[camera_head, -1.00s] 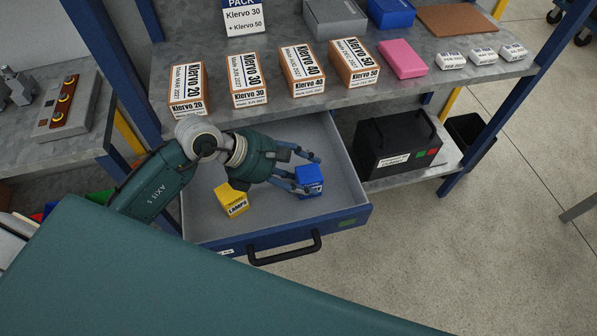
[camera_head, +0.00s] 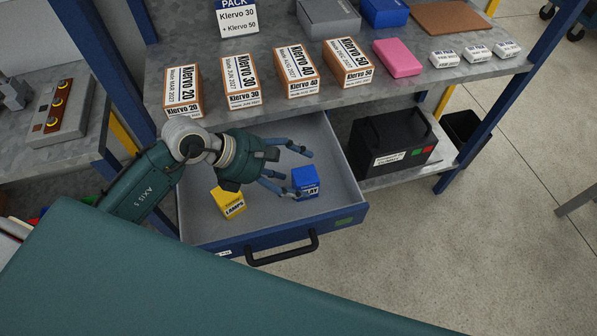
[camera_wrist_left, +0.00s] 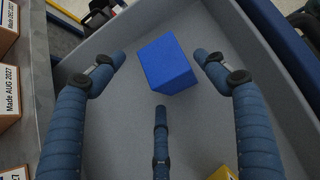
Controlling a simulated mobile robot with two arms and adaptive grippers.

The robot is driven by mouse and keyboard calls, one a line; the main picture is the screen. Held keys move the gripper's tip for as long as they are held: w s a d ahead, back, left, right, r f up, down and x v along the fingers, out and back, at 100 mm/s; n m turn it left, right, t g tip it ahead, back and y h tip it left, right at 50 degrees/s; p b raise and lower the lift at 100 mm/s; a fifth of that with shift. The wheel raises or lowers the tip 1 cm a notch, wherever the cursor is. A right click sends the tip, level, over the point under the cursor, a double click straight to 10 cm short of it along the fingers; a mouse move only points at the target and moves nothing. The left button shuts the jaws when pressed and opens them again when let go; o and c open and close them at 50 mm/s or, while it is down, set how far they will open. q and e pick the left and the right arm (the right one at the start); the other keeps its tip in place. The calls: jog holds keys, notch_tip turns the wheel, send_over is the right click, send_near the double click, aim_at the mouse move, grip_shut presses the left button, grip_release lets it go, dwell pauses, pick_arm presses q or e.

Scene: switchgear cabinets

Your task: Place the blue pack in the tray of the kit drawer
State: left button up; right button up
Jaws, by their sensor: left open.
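The blue pack (camera_head: 305,181) sits on the floor of the open kit drawer (camera_head: 352,207), toward its right side. It also shows in the left wrist view (camera_wrist_left: 167,64), just beyond my fingertips. My left gripper (camera_head: 292,172) is over the drawer with its fingers spread open. In the left wrist view the open fingers (camera_wrist_left: 162,80) hold nothing, and the blue pack lies between and ahead of them, apparently untouched. A yellow pack (camera_head: 229,202) marked as lamps stands in the drawer to the left of the blue one. My right gripper is not in view.
The shelf (camera_head: 215,103) above the drawer holds several orange-and-white Klervo boxes (camera_head: 242,80), a pink box (camera_head: 397,57) and small white boxes (camera_head: 475,53). A black case (camera_head: 391,140) stands right of the drawer. The drawer's front handle (camera_head: 283,249) is clear.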

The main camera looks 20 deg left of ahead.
pick_arm(q)
jog(key=p+v, duration=0.3)
jog(key=v, duration=0.7)
jog(key=shift+r, duration=0.2)
jog(key=shift+s+a, duration=0.1)
jog(key=shift+s, duration=0.05)
